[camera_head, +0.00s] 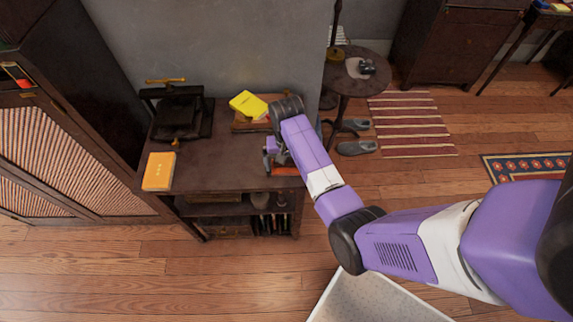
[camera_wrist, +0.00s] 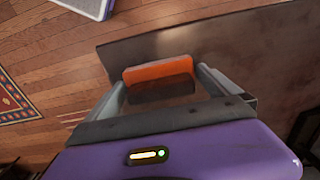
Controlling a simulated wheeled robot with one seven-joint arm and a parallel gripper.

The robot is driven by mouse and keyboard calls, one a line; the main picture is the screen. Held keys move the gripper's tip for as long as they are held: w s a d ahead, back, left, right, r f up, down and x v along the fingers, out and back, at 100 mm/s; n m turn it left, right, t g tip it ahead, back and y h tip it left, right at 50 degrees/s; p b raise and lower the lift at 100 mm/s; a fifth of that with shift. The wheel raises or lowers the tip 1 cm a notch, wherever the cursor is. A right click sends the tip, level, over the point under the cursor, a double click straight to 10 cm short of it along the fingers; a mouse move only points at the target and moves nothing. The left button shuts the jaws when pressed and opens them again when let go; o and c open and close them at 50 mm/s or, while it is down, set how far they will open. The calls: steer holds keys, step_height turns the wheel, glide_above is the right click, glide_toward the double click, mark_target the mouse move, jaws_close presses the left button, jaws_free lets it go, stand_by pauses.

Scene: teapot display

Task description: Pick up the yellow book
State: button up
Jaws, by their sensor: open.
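A bright yellow book (camera_head: 249,104) lies at an angle on a brown, flat, box-like thing at the back right of the dark table. A second, orange-yellow book (camera_head: 159,171) lies flat at the table's left front. My gripper (camera_head: 270,160) is low over the table's right front, in front of the bright yellow book and apart from it. In the wrist view my gripper (camera_wrist: 160,80) is open, with an orange block-like thing (camera_wrist: 158,68) showing between or just beyond the fingers. I cannot tell whether they touch it. Neither yellow book shows clearly in the wrist view.
The dark table (camera_head: 215,178) has bare top between the books. A black press-like device (camera_head: 180,117) stands at its back left. A grey wall (camera_head: 225,45) is behind. A small round table (camera_head: 350,83) and grey shoes (camera_head: 357,147) are to the right.

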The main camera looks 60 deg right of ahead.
steer(key=c, duration=1.1)
